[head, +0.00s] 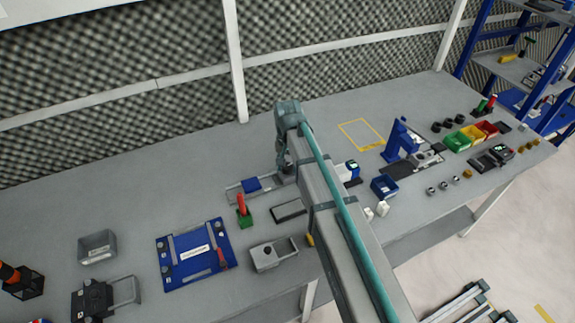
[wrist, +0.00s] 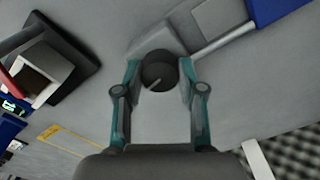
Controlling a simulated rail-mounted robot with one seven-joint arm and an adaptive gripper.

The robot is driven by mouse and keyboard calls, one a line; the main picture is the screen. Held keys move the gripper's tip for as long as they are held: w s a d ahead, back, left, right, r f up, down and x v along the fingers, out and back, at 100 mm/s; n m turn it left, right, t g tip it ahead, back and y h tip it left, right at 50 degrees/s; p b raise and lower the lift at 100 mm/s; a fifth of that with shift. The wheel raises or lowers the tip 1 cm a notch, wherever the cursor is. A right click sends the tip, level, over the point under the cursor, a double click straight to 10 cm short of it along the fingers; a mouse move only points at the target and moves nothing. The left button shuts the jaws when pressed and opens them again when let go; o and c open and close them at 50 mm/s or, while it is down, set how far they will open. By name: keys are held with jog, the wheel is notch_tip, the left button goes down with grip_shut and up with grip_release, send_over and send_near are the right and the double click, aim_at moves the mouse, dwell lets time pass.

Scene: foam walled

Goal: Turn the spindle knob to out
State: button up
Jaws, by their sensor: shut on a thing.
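In the wrist view, a round dark knob (wrist: 159,70) with a light pointer line sits between the fingertips of my gripper (wrist: 160,72). The pointer line runs toward the lower left of that picture. The teal fingers are on both sides of the knob and shut on it. The knob is mounted at a grey block (wrist: 150,38). In the head view, my gripper (head: 283,160) is over the bench beside a grey rail fixture with a blue block (head: 252,184). The knob is hidden there behind my arm. No label for "out" can be read.
A grey rod (wrist: 222,45) runs from the block toward a blue part (wrist: 275,8). On the bench (head: 200,140), a red-handled tool in a green base (head: 244,212) and a dark tray (head: 289,210) stand close by. A blue press (head: 400,140) stands right of my arm. The bench behind is clear.

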jog(key=m, duration=1.3)
jog(key=shift+m, duration=0.3)
jog(key=m, duration=1.2)
jog(key=shift+w+m, duration=0.1)
jog(key=shift+m, duration=0.2)
jog(key=o, duration=1.1)
jog(key=shift+o, duration=0.2)
